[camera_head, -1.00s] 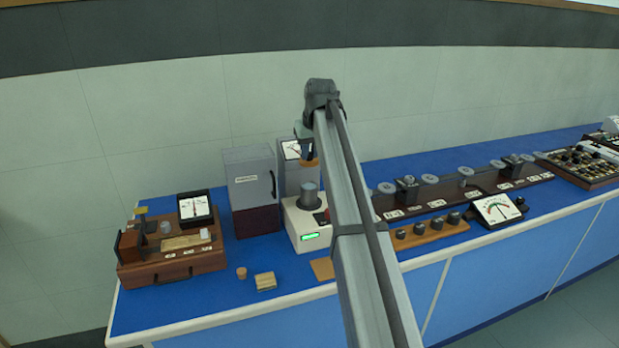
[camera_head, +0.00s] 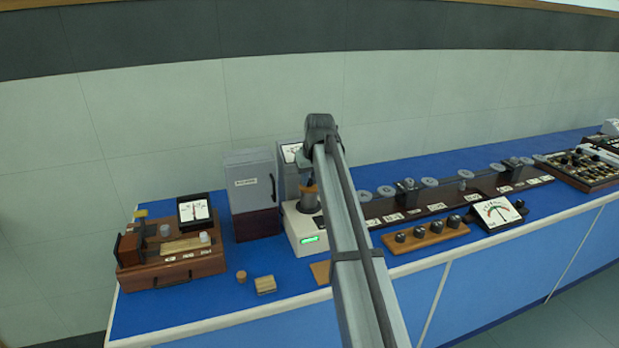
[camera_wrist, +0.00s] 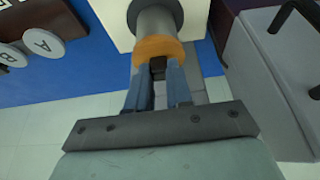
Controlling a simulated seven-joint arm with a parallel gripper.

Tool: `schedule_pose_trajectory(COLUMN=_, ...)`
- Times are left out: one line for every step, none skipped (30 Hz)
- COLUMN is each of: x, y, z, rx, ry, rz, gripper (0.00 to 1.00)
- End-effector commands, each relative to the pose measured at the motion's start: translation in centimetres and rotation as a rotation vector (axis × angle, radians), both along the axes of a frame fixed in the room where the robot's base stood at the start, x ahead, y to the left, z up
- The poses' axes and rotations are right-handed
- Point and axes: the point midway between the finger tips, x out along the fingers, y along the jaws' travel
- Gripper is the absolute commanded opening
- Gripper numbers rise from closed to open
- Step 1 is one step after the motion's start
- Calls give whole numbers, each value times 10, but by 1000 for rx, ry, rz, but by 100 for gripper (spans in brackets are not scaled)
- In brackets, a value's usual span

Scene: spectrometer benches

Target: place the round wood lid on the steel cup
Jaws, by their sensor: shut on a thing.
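The steel cup (camera_head: 308,204) is a grey cylinder standing upright on a white instrument with a green display. It also shows in the wrist view (camera_wrist: 158,18), just beyond the lid. The round wood lid (camera_wrist: 158,47) is orange-brown, held at its near edge between the fingertips of my gripper (camera_wrist: 158,70). In the head view the lid (camera_head: 309,189) is at the cup's top, below my gripper (camera_head: 309,176). The lid overlaps the cup's end in the wrist view. I cannot tell whether they touch. My arm hides part of the instrument.
The white instrument (camera_head: 298,228) stands on the blue bench. A grey box (camera_head: 247,187) is close on its left, with a meter box (camera_head: 287,178) behind. A small cork (camera_head: 241,276) and a wood block (camera_head: 265,285) lie in front. A long rail with discs (camera_head: 430,203) is to the right.

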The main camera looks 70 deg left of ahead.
Motion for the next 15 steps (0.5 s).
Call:
schedule_pose_trajectory(x=0, y=0, z=-2, rx=0, ry=0, rz=0, gripper=0)
schedule_pose_trajectory(x=0, y=0, z=-2, rx=0, ry=0, rz=0, gripper=22)
schedule_pose_trajectory(x=0, y=0, z=-1, rx=0, ry=0, rz=0, gripper=26)
schedule_pose_trajectory(x=0, y=0, z=-1, rx=0, ry=0, rz=0, gripper=29)
schedule_pose_trajectory(x=0, y=0, z=-1, rx=0, ry=0, rz=0, gripper=32)
schedule_pose_trajectory(x=0, y=0, z=-1, rx=0, ry=0, rz=0, gripper=35)
schedule_pose_trajectory(x=0, y=0, z=-1, rx=0, ry=0, rz=0, gripper=38)
schedule_pose_trajectory(x=0, y=0, z=-1, rx=0, ry=0, rz=0, gripper=41)
schedule_pose_trajectory(x=0, y=0, z=-1, rx=0, ry=0, rz=0, gripper=45)
schedule_pose_trajectory(x=0, y=0, z=-1, rx=0, ry=0, rz=0, gripper=46)
schedule_pose_trajectory(x=0, y=0, z=-1, rx=0, ry=0, rz=0, gripper=46)
schedule_pose_trajectory(x=0, y=0, z=-1, rx=0, ry=0, rz=0, gripper=46)
schedule_pose_trajectory(x=0, y=0, z=-1, rx=0, ry=0, rz=0, gripper=46)
schedule_pose_trajectory(x=0, y=0, z=-1, rx=0, ry=0, rz=0, gripper=46)
schedule_pose_trajectory(x=0, y=0, z=-1, rx=0, ry=0, rz=0, gripper=46)
